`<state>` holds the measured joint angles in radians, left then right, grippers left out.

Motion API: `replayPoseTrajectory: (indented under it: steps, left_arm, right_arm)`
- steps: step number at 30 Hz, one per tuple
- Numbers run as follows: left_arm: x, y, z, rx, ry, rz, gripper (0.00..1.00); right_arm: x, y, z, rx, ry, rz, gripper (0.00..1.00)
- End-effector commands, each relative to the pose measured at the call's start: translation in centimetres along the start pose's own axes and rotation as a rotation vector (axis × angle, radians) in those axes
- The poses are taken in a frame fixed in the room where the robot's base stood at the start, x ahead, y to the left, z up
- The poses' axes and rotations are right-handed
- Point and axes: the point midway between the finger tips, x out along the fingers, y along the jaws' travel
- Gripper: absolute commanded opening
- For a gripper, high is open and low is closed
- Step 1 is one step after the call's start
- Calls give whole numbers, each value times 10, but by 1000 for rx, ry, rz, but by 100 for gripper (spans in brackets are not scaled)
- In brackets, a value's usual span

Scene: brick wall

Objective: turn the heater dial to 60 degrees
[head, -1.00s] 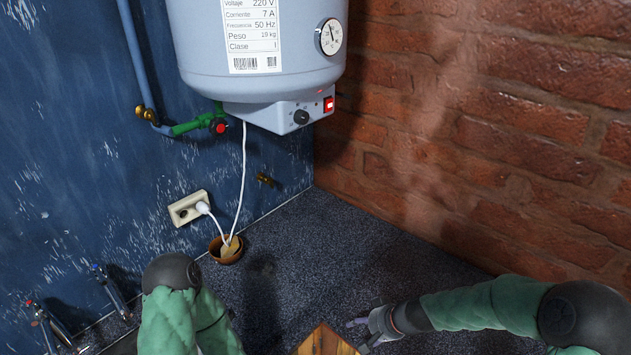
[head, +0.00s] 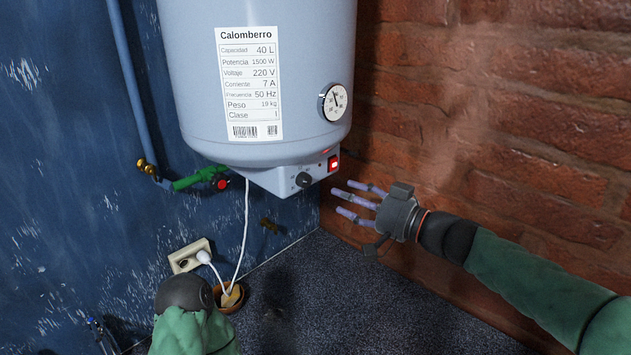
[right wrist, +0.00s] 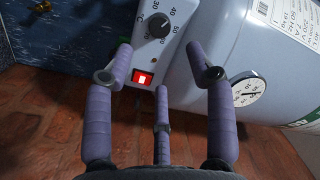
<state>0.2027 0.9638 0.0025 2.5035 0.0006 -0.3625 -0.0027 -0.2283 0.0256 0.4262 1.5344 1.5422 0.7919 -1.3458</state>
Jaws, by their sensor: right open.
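The heater (head: 265,80) is a pale blue-grey tank on the wall, with a control box under it. The black heater dial (head: 303,180) is on the box's front, left of a lit red switch (head: 334,163). In the right wrist view the dial (right wrist: 159,25) shows larger, with numbers such as 30, 40 and 50 around it; the switch (right wrist: 143,78) is nearer the fingers. My right gripper (head: 360,201) is open and empty, right of the dial and apart from it, its fingers pointing left. Of my left arm only a green-sleeved part shows; its gripper is out of view.
A round thermometer (head: 334,102) is on the tank's lower right. A green pipe with a red valve (head: 221,183) is left of the box. A white cable (head: 243,240) hangs to the socket (head: 189,256). The brick wall (head: 520,130) is close behind my right arm.

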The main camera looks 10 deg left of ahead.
Motion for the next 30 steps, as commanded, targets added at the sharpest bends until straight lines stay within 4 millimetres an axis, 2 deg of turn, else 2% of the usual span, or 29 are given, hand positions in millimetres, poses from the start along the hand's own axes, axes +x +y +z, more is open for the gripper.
replayPoseTrajectory:
  steps: [9,15,21,29,30]
  left_arm:
    - [-14,5,0,0,0,0,40]
    - [-20,7,1,0,0,0,40]
    - [-21,8,1,0,0,0,40]
    - [-21,8,1,0,0,0,40]
    - [-21,8,1,0,0,0,40]
  right_arm:
    - [58,-1,0,2,-4,0,56]
    - [82,0,0,1,-3,1,56]
    - [92,1,0,2,-1,3,56]
    - [93,1,1,2,-1,3,56]
    - [93,1,1,2,-1,3,47]
